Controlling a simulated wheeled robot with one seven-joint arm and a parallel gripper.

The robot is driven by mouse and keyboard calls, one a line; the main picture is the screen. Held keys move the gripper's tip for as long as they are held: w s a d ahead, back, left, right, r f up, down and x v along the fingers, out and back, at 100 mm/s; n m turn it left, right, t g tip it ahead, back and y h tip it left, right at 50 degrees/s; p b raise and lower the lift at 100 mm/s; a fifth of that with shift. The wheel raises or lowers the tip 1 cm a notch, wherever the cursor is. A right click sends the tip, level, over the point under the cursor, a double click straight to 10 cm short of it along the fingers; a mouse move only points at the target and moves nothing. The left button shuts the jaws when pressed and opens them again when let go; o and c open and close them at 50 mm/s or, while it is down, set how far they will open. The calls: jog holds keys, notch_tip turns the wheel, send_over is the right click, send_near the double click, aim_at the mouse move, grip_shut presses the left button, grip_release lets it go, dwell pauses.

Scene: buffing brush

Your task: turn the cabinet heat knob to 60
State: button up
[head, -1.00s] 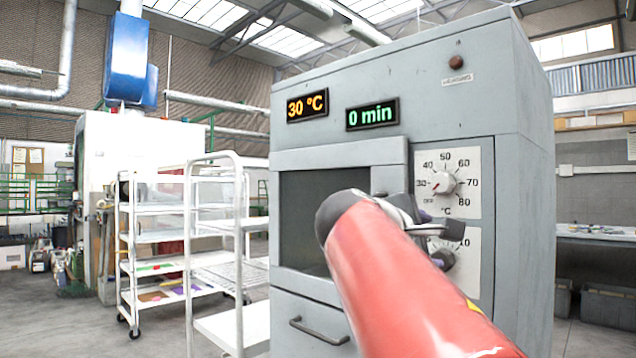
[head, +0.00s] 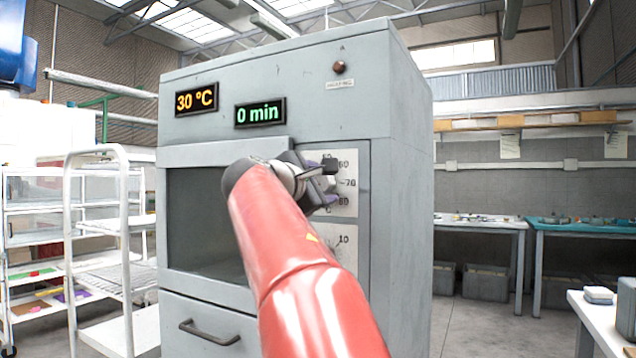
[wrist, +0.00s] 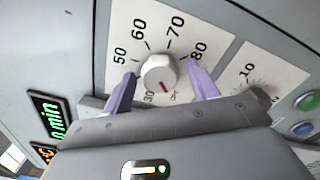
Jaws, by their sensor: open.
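The heat knob (wrist: 159,74) is a round pale knob on a white dial plate (wrist: 150,25) marked from 30 to 80, seen in the wrist view. Its red pointer mark is toward the 30 and off end of the scale. My gripper (wrist: 162,88) is open, with one purple finger on each side of the knob; I cannot tell whether they touch it. In the head view my gripper (head: 322,185) is in front of the dial plate (head: 347,197) and hides the knob. The temperature display (head: 196,100) on the grey cabinet (head: 400,200) reads 30 °C.
A second display (head: 260,112) reads 0 min. A lower dial (head: 338,243) sits below the heat dial. Green and blue buttons (wrist: 305,115) show in the wrist view. A white rack cart (head: 125,220) stands left of the cabinet. Floor right of the cabinet is open.

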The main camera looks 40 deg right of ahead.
jog(key=c, duration=1)
